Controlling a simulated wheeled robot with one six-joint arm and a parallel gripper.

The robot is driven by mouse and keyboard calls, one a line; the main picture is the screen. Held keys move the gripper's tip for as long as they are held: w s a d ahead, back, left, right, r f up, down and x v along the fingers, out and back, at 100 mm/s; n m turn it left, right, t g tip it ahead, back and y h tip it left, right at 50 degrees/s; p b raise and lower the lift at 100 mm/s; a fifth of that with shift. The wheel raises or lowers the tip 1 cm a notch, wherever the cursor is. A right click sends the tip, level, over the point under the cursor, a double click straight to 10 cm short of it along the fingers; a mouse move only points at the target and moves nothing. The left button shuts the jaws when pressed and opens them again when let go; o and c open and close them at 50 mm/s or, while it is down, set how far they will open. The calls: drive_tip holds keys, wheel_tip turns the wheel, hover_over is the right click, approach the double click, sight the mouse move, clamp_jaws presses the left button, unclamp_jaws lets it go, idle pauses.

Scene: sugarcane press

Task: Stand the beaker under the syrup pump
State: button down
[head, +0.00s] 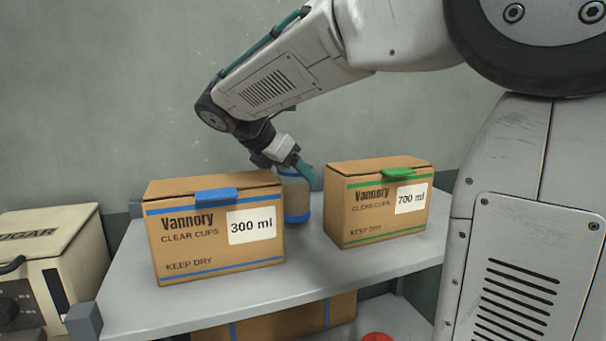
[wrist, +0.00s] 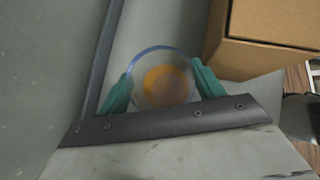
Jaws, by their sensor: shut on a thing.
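The beaker (head: 296,205) is a clear round vessel with a bluish rim and a blue band near its base. It is upright between and behind two cardboard boxes on the grey shelf, partly hidden by the left box. My gripper (head: 291,168) reaches down to it from above, its teal fingers closed on its sides. In the wrist view my gripper (wrist: 160,92) has one finger on each side of the beaker (wrist: 162,68), with an orange-brown patch visible inside. I cannot tell whether the beaker's base touches the shelf. No syrup pump is in view.
The box marked 300 ml (head: 215,230) stands left of the beaker, and the box marked 700 ml (head: 378,205) stands right, close by. The wall (head: 90,90) is behind. A cream sugar-labelled unit (head: 55,265) is at far left. The shelf's front strip (head: 330,272) is clear.

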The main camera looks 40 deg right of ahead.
drive_tip(key=shift+d+f, duration=0.1)
drive_tip(key=shift+f, duration=0.55)
drive_tip(key=shift+f, duration=0.1)
drive_tip(key=shift+c, duration=1.2)
unclamp_jaws()
drive_tip(key=shift+f, duration=0.1)
